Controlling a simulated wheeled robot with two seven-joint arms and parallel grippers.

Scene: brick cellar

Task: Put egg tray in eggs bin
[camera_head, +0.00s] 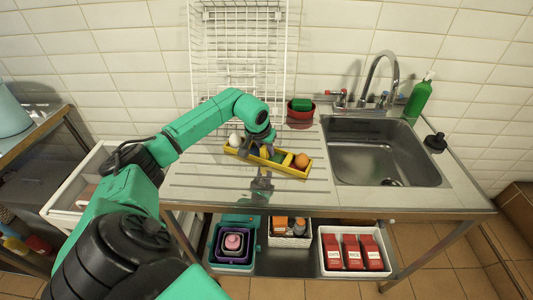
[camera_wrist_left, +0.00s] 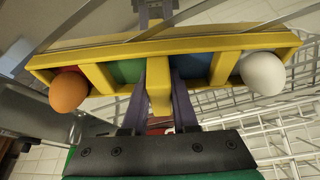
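My left gripper (camera_head: 266,146) reaches down onto the tray's middle. In the left wrist view the fingers (camera_wrist_left: 158,100) flank the yellow middle post of the tray (camera_wrist_left: 215,42), apparently touching both sides. I cannot tell whether the tray touches the counter. No bin has a readable egg label. My right gripper is out of view.
Under the counter stand a teal bin (camera_head: 213,259), a white basket (camera_head: 273,239) and a white bin with red packs (camera_head: 324,262). A white open container (camera_head: 62,208) is at left. The sink (camera_head: 385,150) is at right, with a green bottle (camera_head: 418,98) behind.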

